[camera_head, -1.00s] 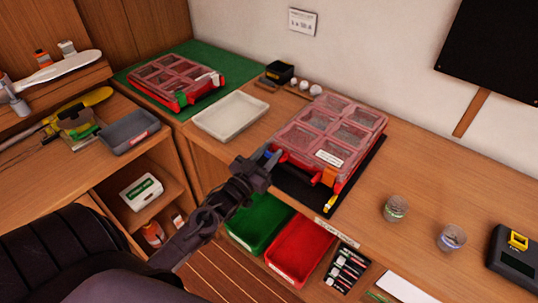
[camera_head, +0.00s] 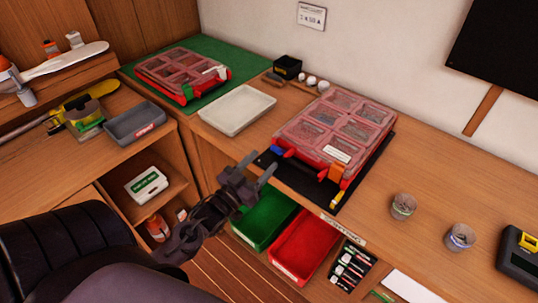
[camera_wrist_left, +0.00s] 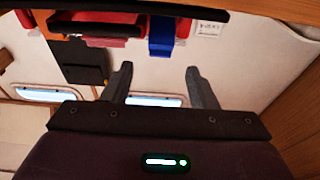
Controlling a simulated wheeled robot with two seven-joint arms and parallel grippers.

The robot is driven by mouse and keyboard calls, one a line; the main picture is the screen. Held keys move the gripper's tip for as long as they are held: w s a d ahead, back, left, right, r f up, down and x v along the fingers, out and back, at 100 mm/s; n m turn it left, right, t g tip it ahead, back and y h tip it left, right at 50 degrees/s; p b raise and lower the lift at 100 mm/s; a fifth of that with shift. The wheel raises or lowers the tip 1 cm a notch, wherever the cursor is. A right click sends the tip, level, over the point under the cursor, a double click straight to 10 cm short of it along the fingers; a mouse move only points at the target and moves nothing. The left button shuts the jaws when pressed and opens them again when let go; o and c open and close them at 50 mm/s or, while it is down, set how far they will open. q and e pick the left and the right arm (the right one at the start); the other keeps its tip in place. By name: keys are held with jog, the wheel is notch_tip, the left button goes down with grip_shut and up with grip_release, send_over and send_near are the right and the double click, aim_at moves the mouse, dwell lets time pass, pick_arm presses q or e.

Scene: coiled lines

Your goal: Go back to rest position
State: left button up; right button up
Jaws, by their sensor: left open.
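My left gripper (camera_head: 256,170) is open and empty. It is in front of the desk edge, above the green bin, apart from the red case. The red case (camera_head: 336,128) with a clear compartment lid lies shut on a black mat (camera_head: 352,183) on the desk. It has a blue latch (camera_head: 277,150) and an orange latch (camera_head: 336,173) on its near side. In the left wrist view, both fingers of the gripper (camera_wrist_left: 158,78) stand apart with nothing between them, and the blue latch (camera_wrist_left: 161,36) is beyond them. My right gripper is not in view.
A second red case (camera_head: 181,72) lies on a green mat, beside a white tray (camera_head: 238,110). Green (camera_head: 264,216) and red (camera_head: 305,245) bins sit below the desk edge. Two glass jars (camera_head: 403,206) stand on the right. A dark chair (camera_head: 60,250) is at lower left.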

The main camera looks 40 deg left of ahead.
pick_arm(q)
jog(key=shift+s+f, duration=0.1)
jog(key=shift+s, duration=0.55)
jog(key=s+d+f+g+y, duration=0.1)
jog(key=s+f+g, duration=0.2)
jog(key=f, duration=0.8)
jog(key=s+d+f+n+g, duration=0.1)
jog(key=s+f+g, duration=0.2)
jog(key=f, duration=0.8)
jog(key=s+d+f+g+y, duration=0.1)
jog(key=s+f+g, duration=0.25)
jog(key=f, duration=0.85)
jog(key=s+d+f+m+g, duration=0.1)
jog(key=s+d+f+g, duration=0.1)
jog(key=s+f, duration=0.4)
jog(key=s+d+f+m+g, duration=0.1)
jog(key=s+d+f+g, duration=0.2)
jog(key=s, duration=0.8)
jog(key=s+d+f+g, duration=0.2)
jog(key=s+f+g, duration=0.2)
jog(key=s+f, duration=0.4)
jog(key=shift+s+d+f+m+g+h, duration=0.25)
jog(key=shift+f+m+g+h, duration=0.05)
jog(key=shift+f+m+g, duration=0.1)
